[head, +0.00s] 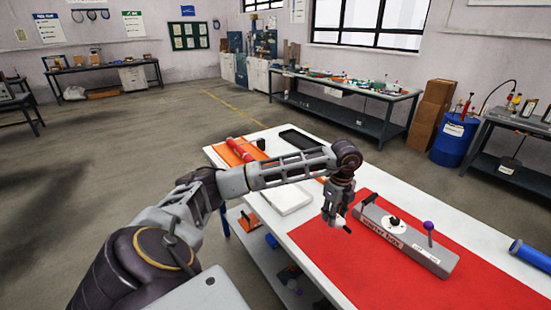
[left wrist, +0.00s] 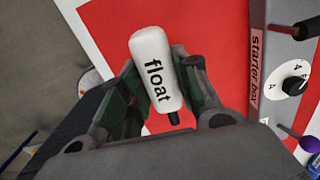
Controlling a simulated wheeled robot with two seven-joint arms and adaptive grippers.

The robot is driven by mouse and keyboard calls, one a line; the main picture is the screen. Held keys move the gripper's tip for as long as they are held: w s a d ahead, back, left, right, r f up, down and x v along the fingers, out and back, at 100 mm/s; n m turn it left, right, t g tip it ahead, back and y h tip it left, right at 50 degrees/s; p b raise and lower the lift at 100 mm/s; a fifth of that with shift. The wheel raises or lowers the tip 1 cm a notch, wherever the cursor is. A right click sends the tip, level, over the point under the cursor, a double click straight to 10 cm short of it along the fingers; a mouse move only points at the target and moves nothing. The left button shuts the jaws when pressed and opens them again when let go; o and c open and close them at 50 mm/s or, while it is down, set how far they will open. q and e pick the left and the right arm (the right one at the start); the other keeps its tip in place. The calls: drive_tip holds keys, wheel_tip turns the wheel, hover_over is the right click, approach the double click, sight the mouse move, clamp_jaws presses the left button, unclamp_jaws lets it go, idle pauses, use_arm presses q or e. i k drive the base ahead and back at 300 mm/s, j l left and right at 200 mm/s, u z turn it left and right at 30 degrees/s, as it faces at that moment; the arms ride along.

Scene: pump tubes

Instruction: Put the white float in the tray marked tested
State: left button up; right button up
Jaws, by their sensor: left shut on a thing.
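The white float (left wrist: 156,65), a small bottle shape with the word "float" and a dark stem, lies between the fingers of my left gripper (left wrist: 157,85). In the head view my left gripper (head: 337,211) is shut on the float (head: 341,222), over the red mat, left of the starter box. Whether the float touches the mat is hard to tell. A white tray (head: 288,209) lies on the table to the left, partly hidden behind my arm. I can read no "tested" marking on it. My right gripper is out of view.
The grey starter box (head: 405,243) with its dial and purple knob stands right of my gripper on the red mat (head: 375,285). A black tray (head: 302,139) and an orange mat with a red tube (head: 238,149) lie at the far end. A blue tube (head: 530,254) is at right.

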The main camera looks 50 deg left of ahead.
sight(280, 199)
drive_tip(key=j, duration=1.5)
drive_tip(key=i, duration=0.05)
